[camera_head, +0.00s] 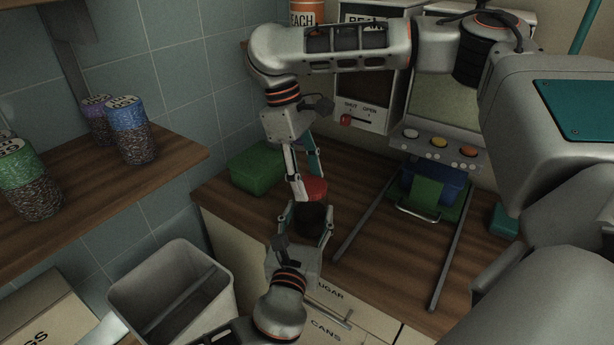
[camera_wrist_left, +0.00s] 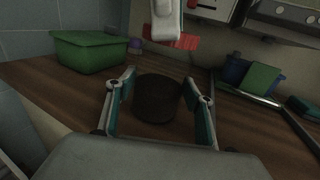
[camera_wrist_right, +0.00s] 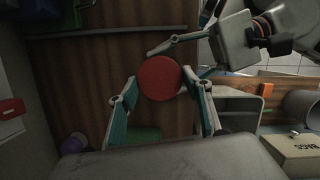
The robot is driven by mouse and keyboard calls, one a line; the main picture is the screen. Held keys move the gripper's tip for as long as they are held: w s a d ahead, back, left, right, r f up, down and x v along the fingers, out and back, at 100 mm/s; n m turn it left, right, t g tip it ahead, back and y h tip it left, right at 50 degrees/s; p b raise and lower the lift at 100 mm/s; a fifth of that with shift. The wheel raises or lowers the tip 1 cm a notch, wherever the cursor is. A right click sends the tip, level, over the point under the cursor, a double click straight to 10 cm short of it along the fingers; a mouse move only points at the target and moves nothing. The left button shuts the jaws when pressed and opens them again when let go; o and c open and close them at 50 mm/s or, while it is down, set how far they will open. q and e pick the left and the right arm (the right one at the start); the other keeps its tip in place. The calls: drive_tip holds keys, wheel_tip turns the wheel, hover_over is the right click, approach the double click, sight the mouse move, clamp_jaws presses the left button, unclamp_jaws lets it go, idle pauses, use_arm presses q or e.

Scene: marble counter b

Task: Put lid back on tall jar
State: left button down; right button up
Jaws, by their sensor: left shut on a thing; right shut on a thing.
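The tall jar (camera_head: 312,217) is a dark cylinder. My left gripper (camera_head: 309,211) is shut on it, with one finger on each side in the left wrist view (camera_wrist_left: 157,98). The round red lid (camera_head: 315,189) is between the fingers of my right gripper (camera_head: 311,184), which is shut on it. In the right wrist view the lid (camera_wrist_right: 160,78) shows face-on and hides the jar.
A green box (camera_head: 255,168) stands on the wooden counter (camera_head: 365,215) by the tiled wall. A dispenser with coloured knobs (camera_head: 438,146) and metal rails is to the right. A grey bin (camera_head: 170,290) is in front. Labelled jars (camera_head: 130,130) stand on the left shelf.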

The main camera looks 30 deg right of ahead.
drive_tip(key=m, duration=0.2)
drive_tip(key=m+y, duration=0.1)
drive_tip(key=m, duration=0.2)
drive_tip(key=shift+w+d+m, duration=0.1)
drive_tip(key=shift+d+m, duration=0.1)
drive_tip(key=shift+m, duration=0.1)
drive_tip(key=m, duration=0.2)
drive_tip(key=m+y, duration=0.1)
drive_tip(key=m, duration=0.1)
drive_tip(key=m+y, duration=0.1)
drive_tip(key=m, duration=0.2)
drive_tip(key=shift+d, duration=0.25)
drive_tip(key=m, duration=0.2)
drive_tip(key=m+t+y, duration=0.1)
drive_tip(key=m, duration=0.3)
drive_tip(key=shift+s+d, duration=0.1)
drive_tip(key=shift+s, duration=0.15)
drive_tip(key=m+t, duration=0.1)
drive_tip(key=m, duration=0.2)
drive_tip(key=m+t, duration=0.1)
drive_tip(key=m, duration=0.3)
drive_tip(key=shift+s+y, duration=0.2)
drive_tip(key=shift+y, duration=0.1)
drive_tip(key=o, duration=0.8)
drive_tip(key=shift+r, duration=0.1)
drive_tip(key=v, duration=1.1)
drive_tip(key=shift+s+d+r, duration=0.1)
drive_tip(key=shift+d+r, duration=0.05)
drive_tip(key=shift+r, duration=0.25)
